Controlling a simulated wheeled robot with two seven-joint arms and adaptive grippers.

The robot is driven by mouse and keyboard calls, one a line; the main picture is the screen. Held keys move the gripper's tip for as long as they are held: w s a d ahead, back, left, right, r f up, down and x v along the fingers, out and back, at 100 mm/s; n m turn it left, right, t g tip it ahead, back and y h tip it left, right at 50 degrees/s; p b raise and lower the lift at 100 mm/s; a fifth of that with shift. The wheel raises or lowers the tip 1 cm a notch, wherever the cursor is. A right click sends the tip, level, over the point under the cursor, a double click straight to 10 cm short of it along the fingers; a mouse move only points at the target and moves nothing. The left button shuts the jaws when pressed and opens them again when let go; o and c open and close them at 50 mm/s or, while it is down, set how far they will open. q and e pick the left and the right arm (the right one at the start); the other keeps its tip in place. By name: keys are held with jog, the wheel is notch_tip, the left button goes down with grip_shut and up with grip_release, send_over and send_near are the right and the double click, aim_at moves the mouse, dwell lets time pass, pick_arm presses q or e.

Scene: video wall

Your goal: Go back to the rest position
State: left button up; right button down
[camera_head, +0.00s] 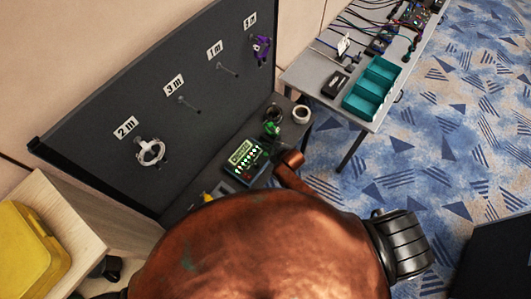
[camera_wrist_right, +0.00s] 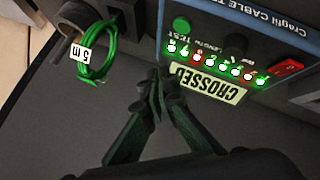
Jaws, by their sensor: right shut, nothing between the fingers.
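My right gripper (camera_wrist_right: 155,82) is shut and empty in the right wrist view, its fingertips together in front of the cable tester. The cable tester (camera_wrist_right: 225,55) has a lit display reading "CROSSED", a row of green and red lights and a red switch. It also shows in the head view (camera_head: 246,158). A green cable coil (camera_wrist_right: 98,55) with a "5 m" tag is left of the fingertips, apart from them. In the head view my copper-coloured arm covers the lower middle, and the right fingers cannot be made out. My left gripper is not in view.
A dark wall panel (camera_head: 90,110) has labelled pegs, holding a white cable coil (camera_head: 150,152) and a purple one (camera_head: 261,47). A grey table (camera_head: 310,75) with teal bins (camera_head: 372,88) stands behind. A yellow case (camera_head: 30,250) is at left. Patterned carpet (camera_head: 440,150) is open at right.

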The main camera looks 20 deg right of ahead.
dwell(0.8)
jog(key=s+d+r+m+g+h, duration=0.15)
jog(key=s+d+r+m, duration=0.35)
jog(key=s, duration=0.6)
jog(key=s+d+r+m+g+h, duration=0.1)
jog(key=s+d+r+m+g, duration=0.1)
jog(key=s+d+r+m, duration=0.65)
jog(key=s+d+r+n+g+h, duration=0.15)
jog(key=s+d, duration=0.35)
jog(key=s, duration=0.9)
notch_tip(320, 180, down, 40)
jog(key=s+a+g+b, duration=0.1)
jog(key=a+b, duration=0.1)
jog(key=b, duration=0.8)
jog(key=s+f+b, duration=0.4)
jog(key=s+f, duration=0.6)
jog(key=f, duration=0.3)
jog(key=s+f+g+b, duration=0.1)
jog(key=s+f+b, duration=0.3)
jog(key=s+f, duration=0.6)
notch_tip(320, 180, down, 4)
jog(key=shift+d+r+g+y+b, duration=0.15)
jog(key=shift+g+y+b, duration=0.15)
jog(key=shift+b, duration=0.05)
